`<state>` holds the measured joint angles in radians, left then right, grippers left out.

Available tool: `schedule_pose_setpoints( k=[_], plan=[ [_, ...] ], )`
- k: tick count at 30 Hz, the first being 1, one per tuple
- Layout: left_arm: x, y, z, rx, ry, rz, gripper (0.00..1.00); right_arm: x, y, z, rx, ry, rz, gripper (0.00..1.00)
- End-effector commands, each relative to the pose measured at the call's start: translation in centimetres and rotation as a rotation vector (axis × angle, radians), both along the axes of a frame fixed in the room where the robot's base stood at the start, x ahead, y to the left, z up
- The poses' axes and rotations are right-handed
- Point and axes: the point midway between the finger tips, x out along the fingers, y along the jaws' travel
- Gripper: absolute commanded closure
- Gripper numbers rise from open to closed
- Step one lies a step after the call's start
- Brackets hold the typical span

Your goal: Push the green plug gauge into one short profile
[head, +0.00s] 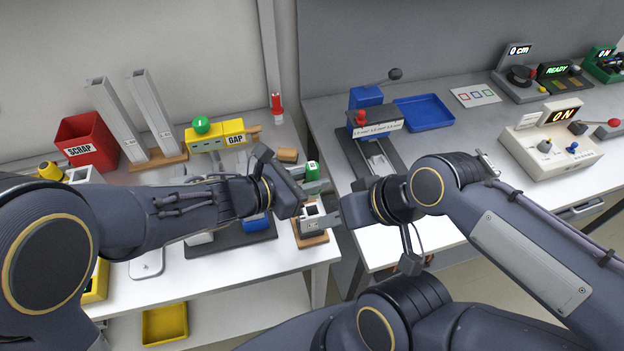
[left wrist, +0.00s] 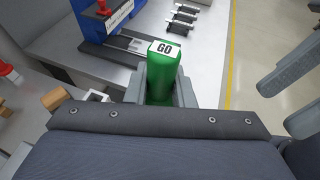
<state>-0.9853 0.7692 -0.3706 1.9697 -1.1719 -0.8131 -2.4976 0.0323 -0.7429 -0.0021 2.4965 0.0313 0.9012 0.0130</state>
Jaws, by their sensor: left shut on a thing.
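The green plug gauge (head: 313,170) is held in my left gripper (head: 318,180). In the left wrist view the gauge (left wrist: 161,78) stands between the two grey fingers, with its white GO label outward. A short grey profile (head: 310,213) stands in a small wooden base at the table's right edge, just below the gauge in the head view. The gauge is apart from it. My right gripper (head: 333,219) is close to the right of this profile. In the left wrist view its two fingers (left wrist: 277,104) are spread with nothing between them.
Two tall profiles (head: 152,110) stand in a wooden base beside the red scrap bin (head: 84,141). A yellow GAP block (head: 216,137) is at the back. A gap separates the tables. The right table holds a blue tray (head: 424,112) and a blue device (head: 366,99) with a lever.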

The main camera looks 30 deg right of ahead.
Motion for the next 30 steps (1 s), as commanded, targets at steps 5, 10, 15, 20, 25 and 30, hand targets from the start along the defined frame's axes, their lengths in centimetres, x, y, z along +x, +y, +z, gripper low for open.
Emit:
schedule_pose_setpoints(
  k=[5,10,15,20,25,30],
  plan=[
    [0.0,0.0,-1.3,0.000,-0.001,0.001,1.00,0.0,0.0,-1.8,0.000,0.000,0.000,0.64],
    [0.0,0.0,-2.3,-0.002,-0.001,0.001,1.00,0.0,0.0,-3.1,0.000,0.000,0.000,0.64],
    [0.0,0.0,-3.4,-0.002,-0.001,0.001,1.00,0.0,0.0,-4.5,0.000,0.000,0.000,0.64],
    [0.1,0.0,-4.4,-0.001,-0.002,0.002,1.00,0.0,0.0,-5.7,0.000,0.000,0.000,0.64],
    [0.0,0.0,-5.0,-0.001,-0.002,0.000,1.00,0.0,0.0,-6.6,0.000,0.000,0.000,0.64],
    [0.0,0.0,-5.0,-0.001,-0.001,0.001,1.00,0.0,0.0,-6.7,0.000,0.000,0.000,0.64]
  ],
)
